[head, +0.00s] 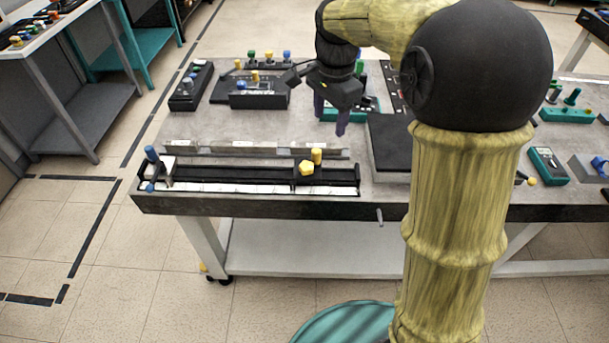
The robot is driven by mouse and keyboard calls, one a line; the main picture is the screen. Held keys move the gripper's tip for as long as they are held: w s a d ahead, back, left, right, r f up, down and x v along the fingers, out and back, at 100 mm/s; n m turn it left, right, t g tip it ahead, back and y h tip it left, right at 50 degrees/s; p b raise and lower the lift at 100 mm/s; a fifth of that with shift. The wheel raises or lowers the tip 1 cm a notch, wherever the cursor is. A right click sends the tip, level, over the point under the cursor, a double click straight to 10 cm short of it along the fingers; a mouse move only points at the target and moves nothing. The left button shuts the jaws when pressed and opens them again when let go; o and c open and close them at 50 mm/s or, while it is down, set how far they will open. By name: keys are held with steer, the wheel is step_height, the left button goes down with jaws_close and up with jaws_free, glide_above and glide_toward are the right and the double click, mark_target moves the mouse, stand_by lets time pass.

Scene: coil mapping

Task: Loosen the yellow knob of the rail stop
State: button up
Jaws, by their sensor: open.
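The rail stop (308,177) is a dark block on the long rail (235,180) along the table's front edge, towards the rail's right end. It carries a yellow faceted knob (306,167) at its front and an upright yellow post (317,156) behind it. My gripper (330,120) is above the table, behind and a little to the right of the knob. Its two purple fingers point down and are apart, with nothing visible between them. The gripper does not touch the knob.
A blue-handled part (152,155) stands at the rail's left end. A raised metal strip (254,149) lies behind the rail. Dark boxes with coloured knobs (259,93) stand at the back. A dark flat box (391,142) lies right of my gripper, partly hidden by my arm.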

mark_target(305, 166)
steer(key=w+a+m+b, duration=0.1)
steer(key=a+m+b, duration=0.1)
steer(key=a+m, duration=0.1)
steer(key=w+a+m+b, duration=0.1)
steer(key=a+b, duration=0.1)
steer(key=shift+w+a+r+m+g, duration=0.1)
steer(key=shift+w+r+m+g, duration=0.1)
steer(key=shift+w+m+g, duration=0.15)
steer(key=shift+f, duration=0.1)
step_height(305, 166, down, 17)
steer(key=b, duration=0.3)
steer(key=shift+f+b, duration=0.15)
steer(key=shift+b, duration=0.25)
steer(key=shift+c, duration=0.2)
steer(key=c, duration=0.9)
